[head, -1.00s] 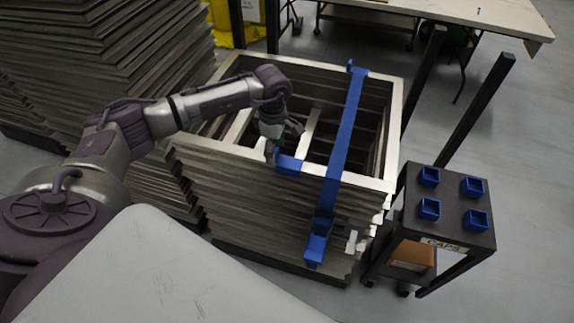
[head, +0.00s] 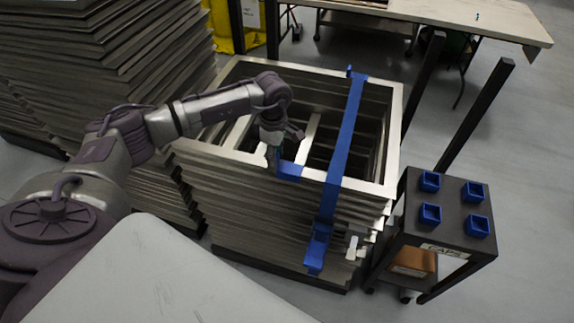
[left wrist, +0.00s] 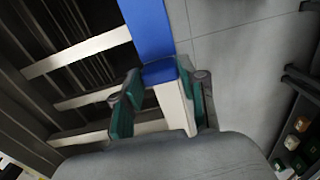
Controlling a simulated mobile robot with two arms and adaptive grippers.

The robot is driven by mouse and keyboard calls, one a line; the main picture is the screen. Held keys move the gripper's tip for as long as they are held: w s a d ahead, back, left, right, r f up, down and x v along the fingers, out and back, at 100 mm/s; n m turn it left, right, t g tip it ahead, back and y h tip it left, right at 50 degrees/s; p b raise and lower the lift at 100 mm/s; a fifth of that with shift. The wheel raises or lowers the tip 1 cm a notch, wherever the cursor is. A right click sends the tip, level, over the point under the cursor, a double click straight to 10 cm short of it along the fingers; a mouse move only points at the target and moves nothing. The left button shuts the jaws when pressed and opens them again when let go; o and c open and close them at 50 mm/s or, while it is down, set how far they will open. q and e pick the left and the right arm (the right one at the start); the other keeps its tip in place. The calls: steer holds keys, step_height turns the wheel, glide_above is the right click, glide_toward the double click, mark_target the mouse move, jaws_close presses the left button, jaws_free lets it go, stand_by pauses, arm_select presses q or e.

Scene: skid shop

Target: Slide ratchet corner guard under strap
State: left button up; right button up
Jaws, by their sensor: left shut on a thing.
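My left gripper (head: 273,154) is shut on a blue corner guard (head: 289,171), which is at the near top edge of a stack of grey frames (head: 255,187). The blue strap (head: 344,135) runs over the stack from back to front, with its blue ratchet (head: 317,247) hanging on the near side. The guard is left of the strap, with a gap between them. In the left wrist view, blue guard material (left wrist: 160,72) shows between the green fingers; a blue band continues above it, and I cannot tell where guard and strap divide. My right gripper is out of view.
A dark cart (head: 450,212) with several blue caps stands right of the stack. Another tall stack of grey pieces (head: 95,60) is at left. A workbench (head: 470,20) is at the back. Dark posts (head: 476,113) rise behind the cart.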

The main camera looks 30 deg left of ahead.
mark_target(290, 167)
arm_select(q)
steer(key=shift+w+d+b, duration=0.2)
steer(key=shift+w+d, duration=0.05)
steer(key=shift+d, duration=0.75)
steer(key=shift+w+d+b, duration=0.2)
steer(key=shift+d, duration=0.85)
steer(key=shift+w+d+b, duration=0.25)
steer(key=shift+d+b, duration=0.05)
steer(key=shift+d, duration=0.6)
steer(key=shift+w+d+b, duration=0.2)
steer(key=shift+d+b, duration=0.05)
steer(key=shift+d, duration=0.75)
steer(key=shift+w+d+b, duration=0.25)
steer(key=shift+d+b, duration=0.1)
steer(key=shift+d, duration=0.6)
steer(key=shift+w+d+b, duration=0.25)
steer(key=shift+d+b, duration=0.05)
steer(key=shift+d, duration=0.6)
